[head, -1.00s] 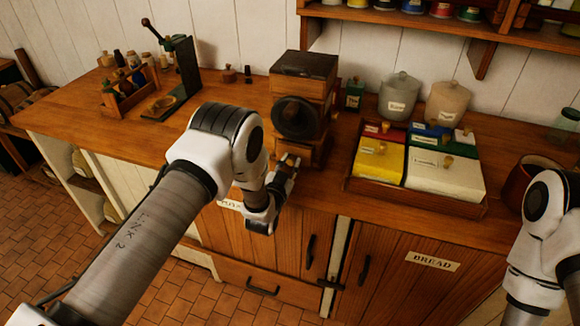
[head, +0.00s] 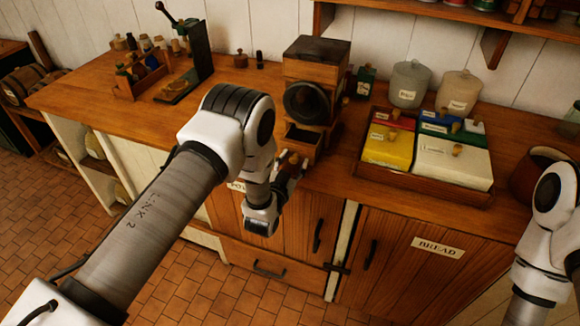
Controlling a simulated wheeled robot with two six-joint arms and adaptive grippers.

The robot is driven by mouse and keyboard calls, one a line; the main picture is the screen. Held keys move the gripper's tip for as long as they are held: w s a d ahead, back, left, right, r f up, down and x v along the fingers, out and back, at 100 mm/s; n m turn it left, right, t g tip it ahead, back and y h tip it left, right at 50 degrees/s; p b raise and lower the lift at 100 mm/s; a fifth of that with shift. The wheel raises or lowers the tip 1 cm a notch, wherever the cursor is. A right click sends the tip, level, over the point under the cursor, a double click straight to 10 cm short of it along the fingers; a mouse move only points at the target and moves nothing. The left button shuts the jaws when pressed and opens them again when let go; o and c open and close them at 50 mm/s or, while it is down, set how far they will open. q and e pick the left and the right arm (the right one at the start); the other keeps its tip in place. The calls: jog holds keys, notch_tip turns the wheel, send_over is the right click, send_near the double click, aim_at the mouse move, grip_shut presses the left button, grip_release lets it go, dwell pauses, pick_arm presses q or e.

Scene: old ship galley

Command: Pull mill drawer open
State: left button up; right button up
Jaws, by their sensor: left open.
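The wooden mill (head: 318,67) stands on the counter, with a dark round disc on its front. Its small drawer (head: 308,149) at the base sticks out toward me, and a dark opening shows at its top. My left gripper (head: 289,165) is just in front of the drawer, at the counter's front edge, with its jaws open. The fingers partly cover the drawer front, and its knob is hard to make out. I cannot tell whether they touch it. My right arm shows at the right edge, but its gripper is out of the frame.
A tray (head: 420,190) of coloured lidded boxes stands right of the mill, with two jars (head: 408,84) behind it. A wooden caddy (head: 140,86) and a dark upright stand (head: 196,55) are at the left. Cupboard doors (head: 410,270) are below the counter.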

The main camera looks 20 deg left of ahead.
pick_arm(q)
jog(key=s, duration=1.1)
jog(key=shift+s+a, duration=0.2)
jog(key=shift+s, duration=0.2)
jog(key=s+a+f+n+g+y, duration=0.15)
jog(key=s+a+f+g, duration=0.35)
jog(key=s+f+g, duration=0.5)
jog(key=s+f+n+g, duration=0.1)
jog(key=s+f+g, duration=0.2)
jog(key=s, duration=0.7)
jog(key=s+d+f+n+g+h, duration=0.1)
jog(key=s+f+g, duration=0.3)
jog(key=s, duration=0.6)
jog(key=shift+s+f+g+b, duration=0.2)
jog(key=shift+s+g+b, duration=0.1)
jog(key=shift+g+b, duration=0.25)
